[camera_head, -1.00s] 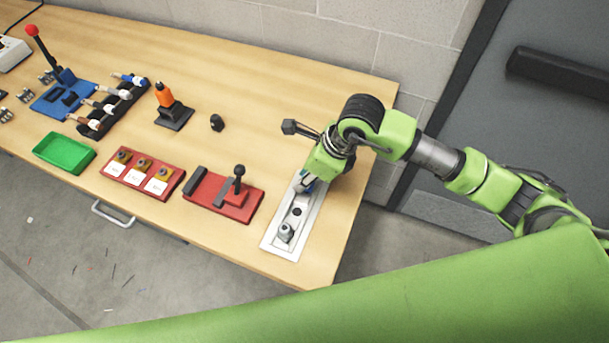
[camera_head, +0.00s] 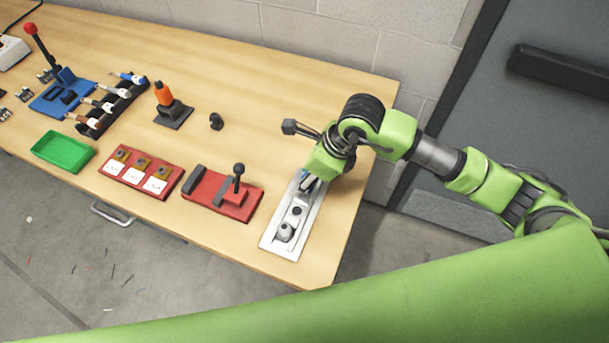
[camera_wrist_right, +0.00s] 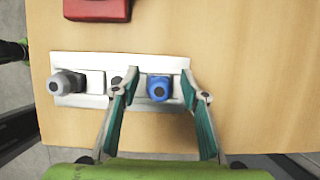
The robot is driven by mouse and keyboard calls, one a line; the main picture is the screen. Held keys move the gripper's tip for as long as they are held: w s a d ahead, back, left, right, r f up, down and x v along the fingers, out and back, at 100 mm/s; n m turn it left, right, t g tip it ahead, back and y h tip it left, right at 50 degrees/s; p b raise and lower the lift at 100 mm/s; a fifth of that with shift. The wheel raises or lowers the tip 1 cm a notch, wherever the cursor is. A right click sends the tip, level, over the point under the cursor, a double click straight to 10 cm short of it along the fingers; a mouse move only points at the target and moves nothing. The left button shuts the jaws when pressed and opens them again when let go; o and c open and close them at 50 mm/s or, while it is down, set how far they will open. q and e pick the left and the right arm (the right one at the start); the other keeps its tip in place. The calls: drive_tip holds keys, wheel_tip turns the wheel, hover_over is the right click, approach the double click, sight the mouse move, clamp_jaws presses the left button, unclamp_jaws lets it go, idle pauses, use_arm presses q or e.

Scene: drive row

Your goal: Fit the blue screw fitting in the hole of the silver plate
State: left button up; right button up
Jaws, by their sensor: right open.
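The silver plate (camera_head: 275,246) lies on the table near its right end; it also shows in the right wrist view (camera_wrist_right: 130,62). A grey fitting (camera_wrist_right: 66,84) stands at its left end there, and at its near end in the head view (camera_head: 285,232). The blue screw fitting (camera_wrist_right: 158,88) is at the plate's other end. How deep it sits in a hole cannot be told. My right gripper (camera_wrist_right: 161,93) is open, with one finger on each side of the blue fitting, apparently clear of it. In the head view my right gripper (camera_head: 309,184) partly hides that end.
A red base with a black lever (camera_head: 236,187) is left of the plate. Farther left are a red board with several labelled parts (camera_head: 142,172), a green tray (camera_head: 62,152) and an orange-handled tool (camera_head: 164,97). Bare table lies behind the plate.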

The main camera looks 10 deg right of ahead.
drive_tip(key=v, duration=1.2)
drive_tip(key=shift+w, duration=0.1)
